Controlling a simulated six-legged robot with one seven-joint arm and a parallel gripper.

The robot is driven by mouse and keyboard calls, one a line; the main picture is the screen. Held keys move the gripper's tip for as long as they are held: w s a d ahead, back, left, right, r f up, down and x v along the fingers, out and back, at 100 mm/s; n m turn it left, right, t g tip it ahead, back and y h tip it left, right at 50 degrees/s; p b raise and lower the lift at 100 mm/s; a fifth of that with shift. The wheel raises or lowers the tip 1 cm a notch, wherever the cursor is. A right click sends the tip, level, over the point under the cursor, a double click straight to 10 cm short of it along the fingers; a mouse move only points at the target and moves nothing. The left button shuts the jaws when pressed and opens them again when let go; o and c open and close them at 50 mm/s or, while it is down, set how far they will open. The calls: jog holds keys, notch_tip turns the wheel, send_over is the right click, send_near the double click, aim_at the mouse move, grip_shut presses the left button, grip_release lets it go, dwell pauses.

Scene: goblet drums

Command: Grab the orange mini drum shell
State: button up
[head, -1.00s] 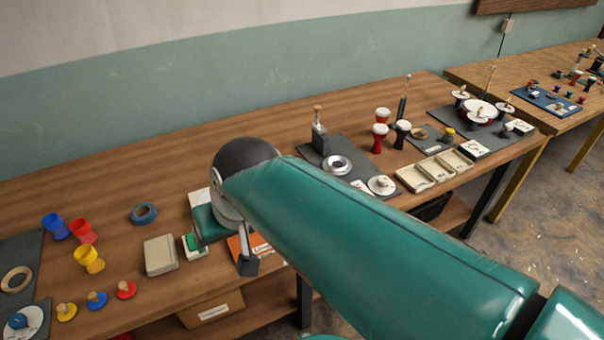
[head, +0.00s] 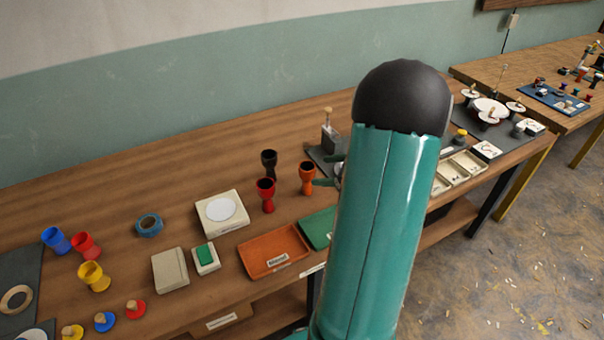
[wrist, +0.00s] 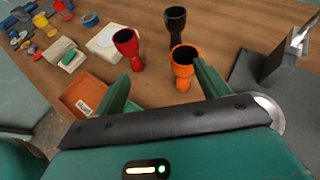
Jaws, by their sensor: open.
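The orange mini drum shell (head: 306,179) stands upright on the wooden bench, goblet-shaped with a dark open top. In the wrist view the orange shell (wrist: 184,68) shows ahead between the fingers, closer to the right finger. My gripper (wrist: 163,84) is open and empty; its green fingers are spread. In the head view the tips of my gripper (head: 329,170) show just right of the orange shell, with the rest hidden behind my arm. A red shell (head: 266,194) and a black shell (head: 269,162) stand to its left.
An orange tray (head: 273,252) and a green tray (head: 318,228) lie in front of the shells. A white-topped box (head: 221,212) stands left. In the wrist view a dark stand with a metal post (wrist: 284,57) is close at right.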

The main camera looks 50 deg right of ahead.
aim_at(314, 170)
jog(key=w+f, duration=0.1)
jog(key=w, duration=0.1)
jog(key=w+d+f+m, duration=0.1)
jog(key=w+f, duration=0.1)
jog(key=w+f+m+t+h, duration=0.1)
jog(key=w+f, duration=0.1)
jog(key=shift+d, duration=0.35)
jog(key=x, duration=0.5)
jog(key=shift+w+d+f, duration=0.15)
jog(key=shift+f, duration=0.1)
jog(key=c, duration=1.1)
